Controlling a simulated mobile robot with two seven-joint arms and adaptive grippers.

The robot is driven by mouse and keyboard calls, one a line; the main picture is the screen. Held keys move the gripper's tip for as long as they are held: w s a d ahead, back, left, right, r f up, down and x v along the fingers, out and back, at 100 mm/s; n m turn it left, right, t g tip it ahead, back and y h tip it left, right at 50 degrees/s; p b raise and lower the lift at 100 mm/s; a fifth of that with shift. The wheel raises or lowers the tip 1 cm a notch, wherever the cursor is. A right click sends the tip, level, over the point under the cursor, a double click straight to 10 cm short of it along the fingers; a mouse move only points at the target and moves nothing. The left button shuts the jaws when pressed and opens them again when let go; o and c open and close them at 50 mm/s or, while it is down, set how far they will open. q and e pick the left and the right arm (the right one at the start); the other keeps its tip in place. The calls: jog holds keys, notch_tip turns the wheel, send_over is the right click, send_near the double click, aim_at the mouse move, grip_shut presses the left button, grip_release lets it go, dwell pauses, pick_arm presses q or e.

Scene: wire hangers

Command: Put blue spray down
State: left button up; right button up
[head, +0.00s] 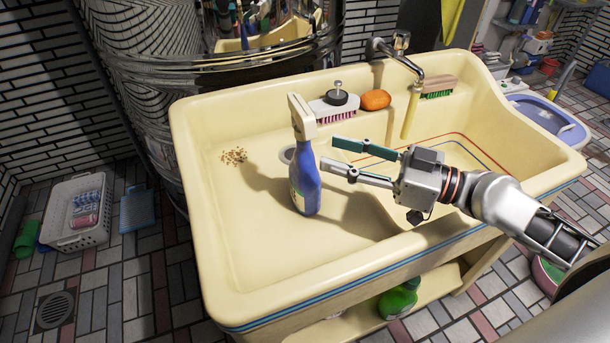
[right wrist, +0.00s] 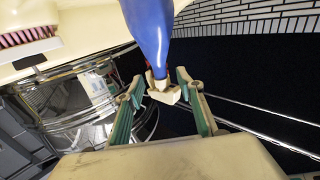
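The blue spray bottle (head: 305,187) has a cream trigger head and stands upright in the left part of the cream sink (head: 235,262). My right gripper (head: 330,155) is just right of the bottle in the head view, with its two fingers spread. No finger is seen closed on the bottle. In the right wrist view, the bottle's blue body (right wrist: 150,30) hangs from the top, and its cream head shows between the two open green-grey fingers (right wrist: 157,83). Whether a fingertip touches it cannot be told. My left gripper is not in view.
Along the sink's back ledge are a pink-bristled brush (head: 335,117), an orange sponge (head: 376,99), a tap (head: 395,58) and a green-bristled brush (head: 437,92). A green bottle (head: 399,298) is on the shelf below. The sink's front left floor is clear, apart from crumbs (head: 233,156) farther back.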

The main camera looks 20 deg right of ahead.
aim_at(312, 153)
jog(key=w+a+p, duration=0.1)
jog(key=w+a+r+p, duration=0.1)
jog(key=w+a+p, duration=0.1)
jog(key=shift+a+r, duration=0.1)
jog(key=shift+w+a, duration=0.25)
jog(key=shift+w, duration=0.05)
jog(key=shift+w+a+f+p, duration=0.3)
jog(key=shift+f, duration=0.1)
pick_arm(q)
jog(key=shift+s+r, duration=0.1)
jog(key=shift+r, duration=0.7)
pick_arm(e)
jog(key=c, duration=1.1)
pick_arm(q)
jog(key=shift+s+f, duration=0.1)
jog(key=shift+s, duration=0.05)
